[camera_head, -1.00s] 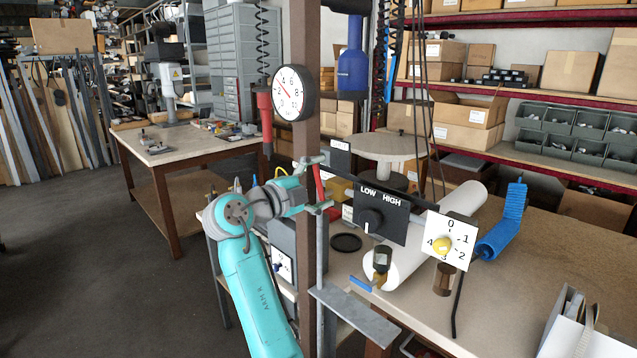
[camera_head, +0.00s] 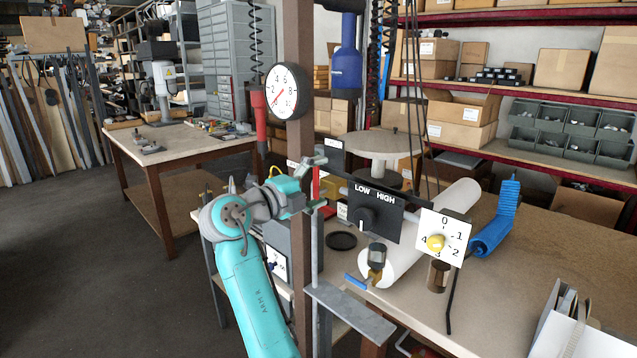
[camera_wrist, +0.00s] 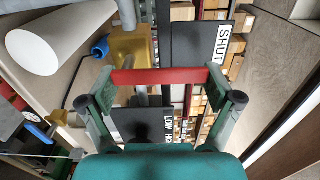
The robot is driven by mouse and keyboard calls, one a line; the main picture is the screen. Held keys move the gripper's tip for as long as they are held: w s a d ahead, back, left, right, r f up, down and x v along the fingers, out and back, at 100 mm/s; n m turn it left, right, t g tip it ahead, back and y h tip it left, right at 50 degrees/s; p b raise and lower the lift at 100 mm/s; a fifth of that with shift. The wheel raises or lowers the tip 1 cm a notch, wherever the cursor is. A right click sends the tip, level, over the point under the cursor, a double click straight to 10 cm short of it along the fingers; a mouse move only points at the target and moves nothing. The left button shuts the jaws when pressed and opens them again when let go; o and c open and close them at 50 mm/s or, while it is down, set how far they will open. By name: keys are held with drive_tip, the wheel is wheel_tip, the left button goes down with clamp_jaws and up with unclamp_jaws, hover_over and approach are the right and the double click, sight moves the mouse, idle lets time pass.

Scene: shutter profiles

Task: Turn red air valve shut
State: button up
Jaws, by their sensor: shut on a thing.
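The red air valve handle (camera_wrist: 160,76) is a flat red bar, lying crosswise between my fingertips in the wrist view. In the head view, a short upright piece of it (camera_head: 316,182) shows beside the post. My gripper (camera_wrist: 162,90) is shut on it, with one finger at each end of the bar. In the head view my gripper (camera_head: 316,186) is at the post, small and partly hidden. A dark plate marked SHUT (camera_wrist: 195,50) is just beyond the bar. A round pressure gauge (camera_head: 289,92) is on the post, its needle pointing to the lower left.
A brown post (camera_head: 300,150) stands close to my gripper. A grey bracket (camera_head: 350,312) juts out below. A white roll (camera_head: 408,262) lies on the bench.

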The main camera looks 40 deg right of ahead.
drive_tip(key=o, duration=1.4)
drive_tip(key=a, duration=1.2)
drive_tip(key=shift+s, duration=0.15)
